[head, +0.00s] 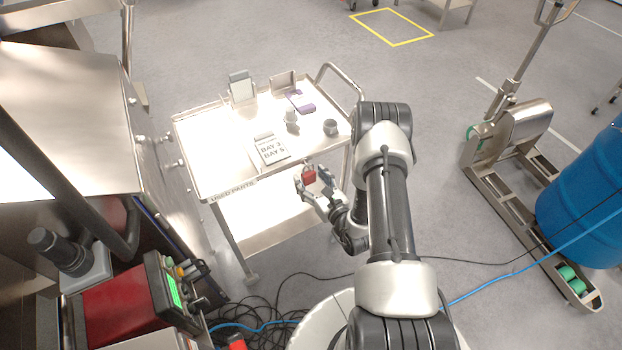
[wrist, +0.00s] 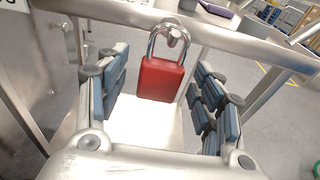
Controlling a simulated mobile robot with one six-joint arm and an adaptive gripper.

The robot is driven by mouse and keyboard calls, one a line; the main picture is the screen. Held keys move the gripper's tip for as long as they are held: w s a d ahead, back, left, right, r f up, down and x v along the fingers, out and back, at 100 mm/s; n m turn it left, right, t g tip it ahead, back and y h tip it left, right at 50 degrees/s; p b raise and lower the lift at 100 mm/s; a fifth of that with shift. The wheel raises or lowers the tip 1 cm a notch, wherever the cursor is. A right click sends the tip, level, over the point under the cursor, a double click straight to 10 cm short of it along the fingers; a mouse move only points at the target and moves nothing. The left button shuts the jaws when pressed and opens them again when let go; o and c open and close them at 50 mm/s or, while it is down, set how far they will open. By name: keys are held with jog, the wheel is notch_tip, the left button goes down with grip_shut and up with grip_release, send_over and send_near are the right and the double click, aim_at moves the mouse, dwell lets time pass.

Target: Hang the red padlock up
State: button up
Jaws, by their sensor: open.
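The red padlock (head: 309,176) is at the near edge of the steel cart. In the wrist view, the red padlock (wrist: 160,80) hangs upright with its silver shackle around a metal peg (wrist: 178,38) on the cart's edge rail. My gripper (head: 313,187) is open. In the wrist view, the fingers of my gripper (wrist: 164,85) stand on either side of the padlock body, with a visible gap on both sides. Whether the shackle is locked or unlocked I cannot tell.
The cart top (head: 215,165) holds a sign (head: 272,150), small grey parts and a purple item (head: 302,104). A red machine (head: 115,305) and steel housing stand at the left. A blue drum (head: 590,200) and pallet truck stand at the right. Cables lie on the floor.

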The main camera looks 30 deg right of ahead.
jog(key=s+r, duration=0.1)
jog(key=s, duration=1)
jog(key=shift+s+d+r, duration=0.2)
jog(key=shift+r, duration=0.2)
